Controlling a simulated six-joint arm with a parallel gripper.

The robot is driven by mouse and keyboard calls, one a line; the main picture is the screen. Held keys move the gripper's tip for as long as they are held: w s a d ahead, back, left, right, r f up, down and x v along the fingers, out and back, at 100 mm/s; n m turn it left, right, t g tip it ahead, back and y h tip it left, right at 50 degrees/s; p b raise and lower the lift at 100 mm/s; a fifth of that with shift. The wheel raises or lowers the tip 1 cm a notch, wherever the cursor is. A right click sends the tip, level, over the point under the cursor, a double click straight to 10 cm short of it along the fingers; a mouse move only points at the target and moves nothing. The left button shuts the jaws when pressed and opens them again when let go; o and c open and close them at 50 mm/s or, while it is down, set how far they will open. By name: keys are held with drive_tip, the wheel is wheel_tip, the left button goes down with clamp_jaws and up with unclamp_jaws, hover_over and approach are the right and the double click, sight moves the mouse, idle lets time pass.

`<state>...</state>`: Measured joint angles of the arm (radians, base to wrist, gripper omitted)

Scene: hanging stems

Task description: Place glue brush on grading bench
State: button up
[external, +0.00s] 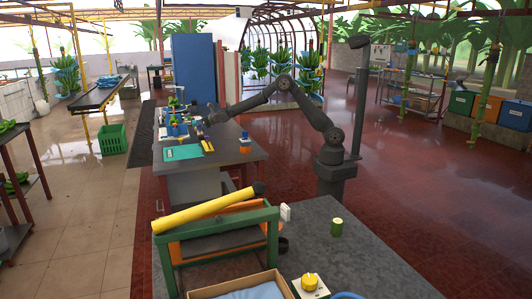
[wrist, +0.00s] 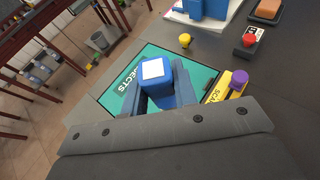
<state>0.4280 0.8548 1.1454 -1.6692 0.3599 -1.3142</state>
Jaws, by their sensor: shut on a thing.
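My gripper (wrist: 162,93) is shut on a blue block (wrist: 156,82) with a white square on top. I cannot tell whether this is the glue brush; no bristles show. The held block is over a green mat (wrist: 120,77) lettered "REJECTS"; the gap beneath it is hidden. In the external view my gripper (external: 200,130) is small, above the grey bench (external: 232,156), near the green mat (external: 183,153). I take this to be the grading bench.
A yellow strip with a purple-topped piece (wrist: 238,82) lies right of the mat. A small yellow knob (wrist: 185,41), a red-buttoned black box (wrist: 248,42) and a brown block (wrist: 267,9) stand farther back. Bare bench lies at the right.

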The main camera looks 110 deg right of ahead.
drive_tip(key=s+d+m+g+h, duration=0.3)
drive_tip(key=s+d+m+g, duration=0.1)
drive_tip(key=s+d, duration=2.6)
hover_over(220, 135)
wheel_tip(220, 135, down, 8)
drive_tip(key=r, duration=0.1)
drive_tip(key=shift+d+f, duration=0.15)
drive_tip(key=shift+f, duration=2.1)
drive_tip(key=shift+f, duration=0.15)
drive_tip(key=o, duration=1)
